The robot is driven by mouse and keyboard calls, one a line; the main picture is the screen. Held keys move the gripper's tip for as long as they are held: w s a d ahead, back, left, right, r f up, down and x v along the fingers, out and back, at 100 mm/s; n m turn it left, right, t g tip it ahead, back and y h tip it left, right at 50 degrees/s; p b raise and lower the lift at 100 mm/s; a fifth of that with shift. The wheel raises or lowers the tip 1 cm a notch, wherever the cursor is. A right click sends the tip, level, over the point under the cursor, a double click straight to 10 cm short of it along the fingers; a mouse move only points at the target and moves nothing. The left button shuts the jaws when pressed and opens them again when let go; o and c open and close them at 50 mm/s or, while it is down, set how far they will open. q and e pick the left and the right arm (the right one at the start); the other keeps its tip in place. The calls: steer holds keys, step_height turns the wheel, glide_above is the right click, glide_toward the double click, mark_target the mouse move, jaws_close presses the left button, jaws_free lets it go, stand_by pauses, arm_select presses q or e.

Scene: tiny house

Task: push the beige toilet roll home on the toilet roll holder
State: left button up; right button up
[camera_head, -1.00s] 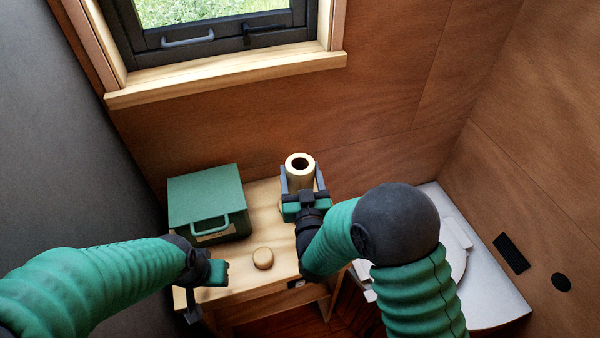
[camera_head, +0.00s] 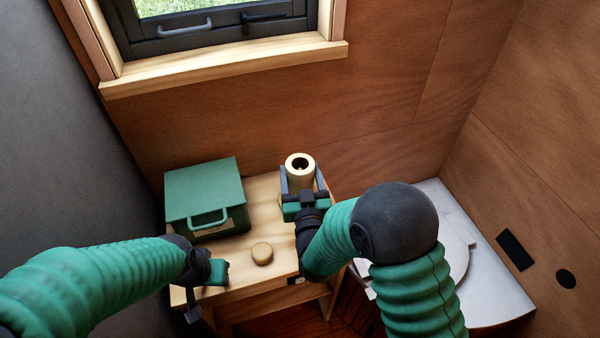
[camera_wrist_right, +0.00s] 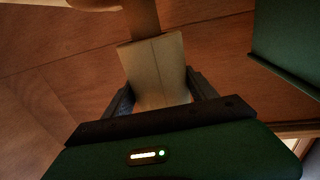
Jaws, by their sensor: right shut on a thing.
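The beige toilet roll (camera_head: 299,174) stands upright between the fingers of my right gripper (camera_head: 300,185), which is shut on it. In the head view, something small and pale shows inside its dark bore. In the right wrist view, the roll (camera_wrist_right: 155,65) sits between the two dark fingers (camera_wrist_right: 158,95). A brown wooden post (camera_wrist_right: 142,18), seemingly the toilet roll holder's, meets the roll's far end there. How far the post reaches into the roll is hidden. My left gripper (camera_head: 205,290) is by the table's front left corner, away from the roll; its fingers are unclear.
A green box (camera_head: 204,190) with a handle stands on the left of the wooden table (camera_head: 262,213). A round wooden piece (camera_head: 262,254) lies near the front. The window sill (camera_head: 225,69) is above, and the white toilet surround (camera_head: 490,290) is to the right.

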arm_select(q)
steer(key=shift+f+b, duration=0.45)
steer(key=shift+f, duration=0.05)
arm_select(e)
steer(key=shift+f, duration=0.55)
